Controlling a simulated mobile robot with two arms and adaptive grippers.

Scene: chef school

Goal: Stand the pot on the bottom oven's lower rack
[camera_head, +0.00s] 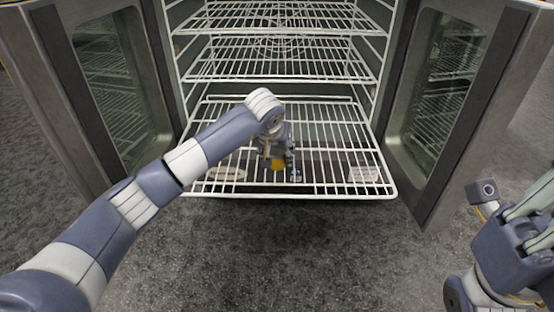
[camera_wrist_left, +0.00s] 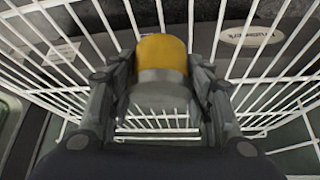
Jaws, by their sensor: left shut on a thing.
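The pot (camera_head: 277,163), a small yellow and grey cylinder, is at the oven's lower rack (camera_head: 340,150). In the left wrist view the pot (camera_wrist_left: 161,65) sits between the two fingers, with rack wires around and behind it. My left gripper (camera_head: 277,160) is shut on it; it also shows in the left wrist view (camera_wrist_left: 160,90). The arm reaches down over the rack's front half. Whether the pot touches the wires cannot be told. My right gripper (camera_head: 535,215) is at the lower right, away from the oven and partly cut off.
The lower rack reaches forward between two open glass doors, left (camera_head: 105,90) and right (camera_head: 440,80). Empty upper racks (camera_head: 280,62) hang above it. The lower rack is otherwise clear. Grey floor (camera_head: 270,250) lies in front.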

